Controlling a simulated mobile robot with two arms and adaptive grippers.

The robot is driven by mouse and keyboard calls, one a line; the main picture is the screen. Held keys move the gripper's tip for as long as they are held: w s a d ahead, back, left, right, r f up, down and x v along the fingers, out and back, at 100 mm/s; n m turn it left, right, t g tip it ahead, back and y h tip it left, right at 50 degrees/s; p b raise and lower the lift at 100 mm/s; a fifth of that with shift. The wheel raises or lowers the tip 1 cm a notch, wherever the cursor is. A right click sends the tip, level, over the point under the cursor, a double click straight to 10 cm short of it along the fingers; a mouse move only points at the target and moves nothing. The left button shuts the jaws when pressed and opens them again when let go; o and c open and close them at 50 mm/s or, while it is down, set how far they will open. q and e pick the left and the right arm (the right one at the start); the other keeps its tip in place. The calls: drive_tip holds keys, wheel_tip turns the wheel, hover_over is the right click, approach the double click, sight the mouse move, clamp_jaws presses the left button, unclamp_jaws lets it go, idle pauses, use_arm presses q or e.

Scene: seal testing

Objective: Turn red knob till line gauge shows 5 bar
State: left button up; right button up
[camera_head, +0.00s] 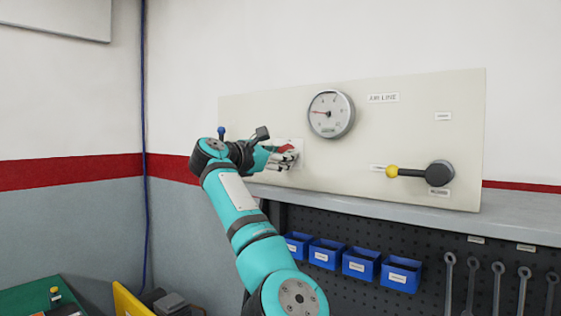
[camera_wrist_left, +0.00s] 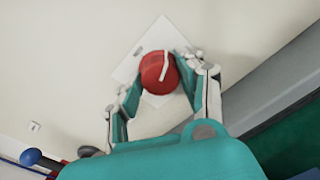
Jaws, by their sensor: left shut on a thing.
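The red knob (camera_wrist_left: 157,74) has a white pointer mark and sits on a pale square plate (camera_wrist_left: 133,62) on the panel. My left gripper (camera_wrist_left: 158,88) is shut around the knob, with one finger on each side. In the head view the left gripper (camera_head: 284,158) reaches the panel's left part and mostly hides the knob (camera_head: 287,148). The round line gauge (camera_head: 331,114) is on the panel, up and right of the knob. Its red needle points left; the numbers are too small to read. My right gripper is not in view.
The beige panel (camera_head: 400,125) also carries an "AIR LINE" label (camera_head: 383,98) and a black valve lever with a yellow ball end (camera_head: 392,171). It stands on a grey shelf (camera_head: 380,205). Below are blue bins (camera_head: 361,263) and hanging wrenches (camera_head: 497,285).

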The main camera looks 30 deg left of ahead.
use_arm(q)
drive_tip(key=m+b, duration=0.2)
drive_tip(key=m, duration=0.1)
drive_tip(key=shift+f+m, duration=0.15)
drive_tip(key=shift+m, duration=0.25)
drive_tip(key=m+b, duration=0.2)
drive_tip(key=m, duration=0.2)
drive_tip(key=m+b, duration=0.1)
drive_tip(key=m, duration=0.3)
drive_tip(key=shift+m+y, duration=0.3)
drive_tip(key=shift+r+m+b, duration=0.2)
drive_tip(key=shift+m+b, duration=0.35)
drive_tip(key=shift+m, duration=1.55)
drive_tip(key=o, duration=1.2)
drive_tip(key=shift+w+d, duration=0.1)
